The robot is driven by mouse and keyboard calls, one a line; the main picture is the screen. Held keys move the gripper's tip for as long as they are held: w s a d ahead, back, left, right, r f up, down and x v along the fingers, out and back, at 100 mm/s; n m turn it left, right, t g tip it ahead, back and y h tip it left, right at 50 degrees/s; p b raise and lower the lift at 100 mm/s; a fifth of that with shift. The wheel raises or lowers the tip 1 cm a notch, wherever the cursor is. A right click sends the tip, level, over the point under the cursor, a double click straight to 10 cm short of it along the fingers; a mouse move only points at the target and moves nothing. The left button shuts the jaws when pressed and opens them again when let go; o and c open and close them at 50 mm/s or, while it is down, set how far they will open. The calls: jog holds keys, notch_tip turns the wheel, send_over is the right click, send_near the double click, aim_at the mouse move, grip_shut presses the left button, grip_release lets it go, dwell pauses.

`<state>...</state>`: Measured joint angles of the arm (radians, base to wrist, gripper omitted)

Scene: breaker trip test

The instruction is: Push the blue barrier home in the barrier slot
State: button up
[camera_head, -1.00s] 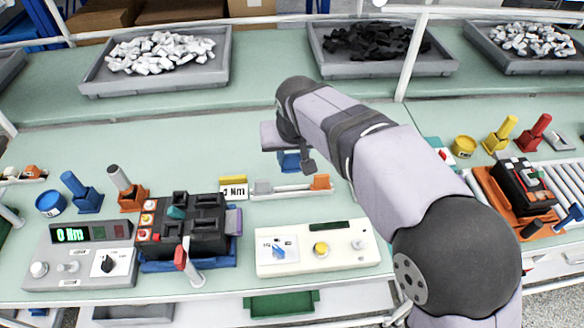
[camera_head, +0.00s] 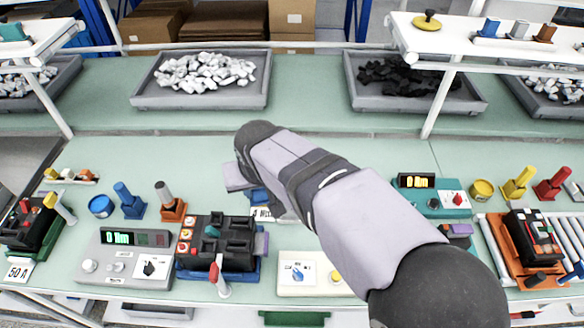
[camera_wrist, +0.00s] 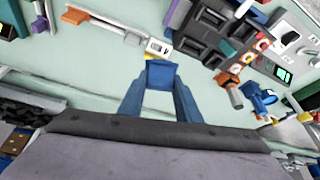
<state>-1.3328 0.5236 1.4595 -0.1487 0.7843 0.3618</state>
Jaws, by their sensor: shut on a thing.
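My gripper (camera_wrist: 160,96) has two blue fingers shut on a small blue block, the blue barrier (camera_wrist: 161,74), at their tips. In the head view, my gripper (camera_head: 262,198) hangs above the bench behind and to the right of the black breaker (camera_head: 236,232), apart from it. The breaker also shows in the wrist view (camera_wrist: 214,30), beyond the held barrier and to its right. Its top has several dark openings; I cannot tell which one is the barrier slot. The breaker sits in a blue holder (camera_head: 206,275), with a purple piece (camera_head: 261,244) at its right end.
A grey tester (camera_head: 120,262) stands left of the breaker, a white panel (camera_head: 305,262) right of it. Blue (camera_head: 130,205) and orange (camera_head: 171,208) tool stands are behind left. My arm hides bench to the right.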

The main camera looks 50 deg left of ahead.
jog(key=s+a+r+m+t+p, duration=0.1)
jog(key=s+a+r+m+p, duration=0.1)
jog(key=s+p, duration=0.3)
jog(key=shift+s+a+r+m+h, duration=0.25)
jog(key=shift+m+h, duration=0.05)
jog(key=shift+m, duration=0.3)
dwell(0.5)
jog(key=shift+f+b, duration=2.45)
jog(key=shift+f, duration=0.45)
jog(key=shift+f+b, duration=1.5)
jog(key=o, duration=1.1)
